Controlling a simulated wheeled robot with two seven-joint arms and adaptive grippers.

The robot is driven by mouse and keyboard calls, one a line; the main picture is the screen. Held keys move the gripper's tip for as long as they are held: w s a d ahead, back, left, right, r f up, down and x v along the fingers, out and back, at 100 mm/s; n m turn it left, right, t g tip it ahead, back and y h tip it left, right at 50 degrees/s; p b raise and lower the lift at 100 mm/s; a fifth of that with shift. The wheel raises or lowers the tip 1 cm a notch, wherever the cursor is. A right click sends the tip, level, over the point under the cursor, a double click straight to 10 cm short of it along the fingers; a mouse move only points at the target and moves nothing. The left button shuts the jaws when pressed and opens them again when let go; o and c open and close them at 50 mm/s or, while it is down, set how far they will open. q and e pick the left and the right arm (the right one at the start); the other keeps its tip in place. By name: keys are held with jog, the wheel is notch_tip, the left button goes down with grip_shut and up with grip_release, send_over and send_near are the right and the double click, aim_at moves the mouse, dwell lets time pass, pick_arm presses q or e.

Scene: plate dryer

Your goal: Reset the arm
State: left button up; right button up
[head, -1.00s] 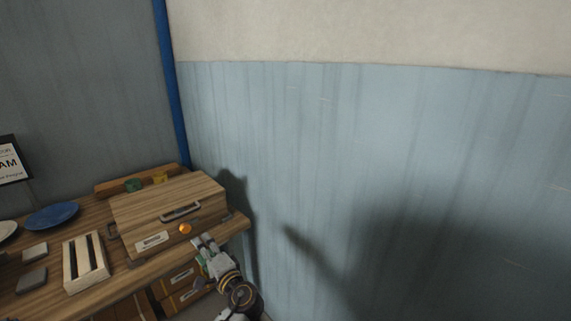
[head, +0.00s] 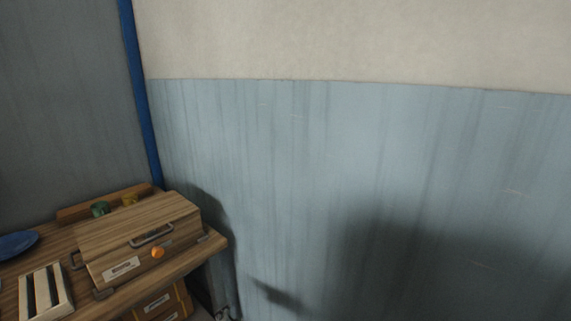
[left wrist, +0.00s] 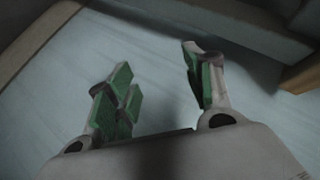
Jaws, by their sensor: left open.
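My left gripper (left wrist: 157,65) shows in the left wrist view with its two green-padded fingers spread apart. It is open, and nothing is between the fingers. Behind the fingers is a pale bluish surface. In the head view only a small piece of an arm shows at the bottom edge, below the right end of the wooden table (head: 205,252); its fingers cannot be made out there. My right gripper is not seen in either view.
Drawers (head: 160,302) are under the table. Right of it is a bare blue-grey wall (head: 330,170).

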pick_arm(q)
jog(key=s+a+f+n+g+h, duration=0.1)
jog(key=s+a+f+n+g, duration=0.2)
jog(key=s+f, duration=0.9)
jog(key=s+a+f+n+g+h, duration=0.1)
jog(key=s+a+f+n+g, duration=0.1)
jog(key=s+f, duration=0.95)
jog(key=s+a+f+g, duration=0.1)
jog(key=s+f, duration=0.3)
jog(key=s, duration=0.6)
jog(key=s+a+f+n+g+p, duration=0.1)
jog(key=s+a+f, duration=0.3)
jog(key=s, duration=0.5)
jog(key=s+a+f+n+g+y+p, duration=0.1)
jog(key=s+a+f+g, duration=0.2)
jog(key=s+f, duration=0.3)
jog(key=s, duration=0.4)
jog(key=shift+s+f, duration=0.25)
jog(key=shift+s, duration=0.05)
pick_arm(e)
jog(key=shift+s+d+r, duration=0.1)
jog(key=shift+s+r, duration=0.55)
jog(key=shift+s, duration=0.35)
pick_arm(q)
jog(key=shift+d, duration=0.1)
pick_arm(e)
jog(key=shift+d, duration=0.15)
